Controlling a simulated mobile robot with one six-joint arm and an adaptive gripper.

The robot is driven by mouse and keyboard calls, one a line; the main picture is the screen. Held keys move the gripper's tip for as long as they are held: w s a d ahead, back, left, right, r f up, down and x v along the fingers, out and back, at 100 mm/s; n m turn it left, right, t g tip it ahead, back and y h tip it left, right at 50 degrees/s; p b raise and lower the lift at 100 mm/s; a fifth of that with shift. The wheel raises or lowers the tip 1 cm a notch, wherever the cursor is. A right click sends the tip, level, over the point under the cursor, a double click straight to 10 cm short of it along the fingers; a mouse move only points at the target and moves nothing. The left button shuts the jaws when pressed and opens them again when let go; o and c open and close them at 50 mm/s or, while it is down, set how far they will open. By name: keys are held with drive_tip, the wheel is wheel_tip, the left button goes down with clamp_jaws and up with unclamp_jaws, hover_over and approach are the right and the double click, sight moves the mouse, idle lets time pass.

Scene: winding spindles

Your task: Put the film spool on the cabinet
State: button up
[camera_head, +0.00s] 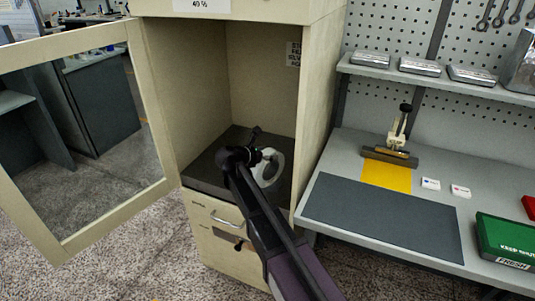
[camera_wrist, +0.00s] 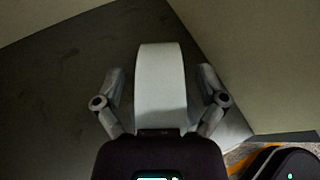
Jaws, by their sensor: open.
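The film spool (camera_head: 271,165) is a pale ring standing on edge on the dark floor of the cabinet (camera_head: 316,95), whose door is swung open to the left. In the wrist view the spool (camera_wrist: 160,95) is a pale upright band. My gripper (camera_head: 262,151) reaches into the cabinet compartment at the spool. In the wrist view my gripper (camera_wrist: 161,80) is open, with one finger on each side of the spool and a visible gap at both sides. My arm hides part of the spool in the head view.
The open glazed door (camera_head: 76,240) stands at the left. The cabinet's side walls bound the compartment closely. A drawer handle (camera_head: 226,219) sits below. At right, a workbench (camera_head: 430,262) carries a dark mat (camera_head: 380,215), a yellow sheet (camera_head: 387,176) and a green box (camera_head: 505,240).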

drive_tip(key=shift+r, duration=0.2)
drive_tip(key=p+v, duration=0.4)
drive_tip(key=v, duration=0.8)
drive_tip(key=shift+p, duration=0.35)
